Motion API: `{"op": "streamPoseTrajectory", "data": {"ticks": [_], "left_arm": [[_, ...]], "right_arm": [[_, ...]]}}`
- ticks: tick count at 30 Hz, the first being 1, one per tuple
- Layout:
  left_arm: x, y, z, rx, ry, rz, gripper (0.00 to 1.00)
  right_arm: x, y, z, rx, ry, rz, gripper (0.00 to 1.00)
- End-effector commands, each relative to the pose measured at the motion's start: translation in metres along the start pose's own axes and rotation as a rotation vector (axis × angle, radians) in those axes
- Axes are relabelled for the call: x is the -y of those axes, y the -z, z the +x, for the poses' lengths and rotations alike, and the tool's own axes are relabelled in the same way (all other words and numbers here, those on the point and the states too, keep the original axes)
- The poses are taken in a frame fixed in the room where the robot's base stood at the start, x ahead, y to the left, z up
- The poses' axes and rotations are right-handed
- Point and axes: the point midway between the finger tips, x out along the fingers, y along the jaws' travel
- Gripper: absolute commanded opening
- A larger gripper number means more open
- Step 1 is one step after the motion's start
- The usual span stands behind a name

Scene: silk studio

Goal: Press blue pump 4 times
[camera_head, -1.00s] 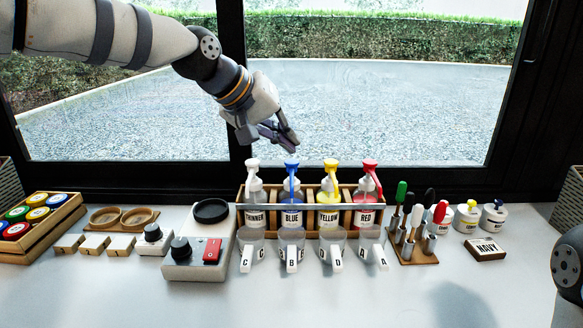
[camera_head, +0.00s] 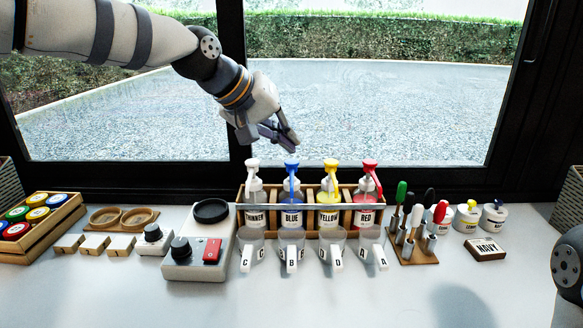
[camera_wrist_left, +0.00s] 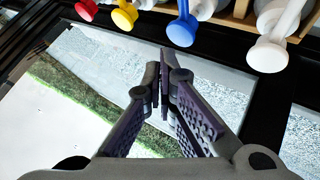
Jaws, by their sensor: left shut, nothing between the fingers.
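The blue pump (camera_head: 291,166) stands upright on the bottle labelled BLUE (camera_head: 292,215) in the wooden rack, between the white and yellow pumps. My left gripper (camera_head: 294,147) is shut and empty, just above the blue pump head, with a small gap showing. In the left wrist view the closed fingertips (camera_wrist_left: 165,60) point toward the row of pumps, and the blue pump head (camera_wrist_left: 182,30) lies just beyond them. My right gripper is out of view; a part of my right arm shows at the right edge.
White (camera_head: 253,164), yellow (camera_head: 331,164) and red (camera_head: 370,165) pumps stand close beside the blue one. Lettered cups (camera_head: 291,242) stand in front of the rack (camera_head: 242,196). A scale-like device (camera_head: 199,255) stands left, a tool stand (camera_head: 412,255) right. The front of the table is clear.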

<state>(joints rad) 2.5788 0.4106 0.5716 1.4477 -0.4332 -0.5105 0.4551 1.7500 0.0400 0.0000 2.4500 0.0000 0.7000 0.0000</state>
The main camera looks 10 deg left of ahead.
Motion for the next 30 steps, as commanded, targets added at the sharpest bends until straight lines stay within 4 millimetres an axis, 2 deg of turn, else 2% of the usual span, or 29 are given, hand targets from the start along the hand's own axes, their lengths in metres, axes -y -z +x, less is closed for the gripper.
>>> {"op": "streamPoseTrajectory", "data": {"ticks": [30], "left_arm": [[0.0072, -0.0072, 0.0099, 0.001, 0.000, 0.000, 0.00]], "right_arm": [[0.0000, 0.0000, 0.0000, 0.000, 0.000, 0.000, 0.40]]}}
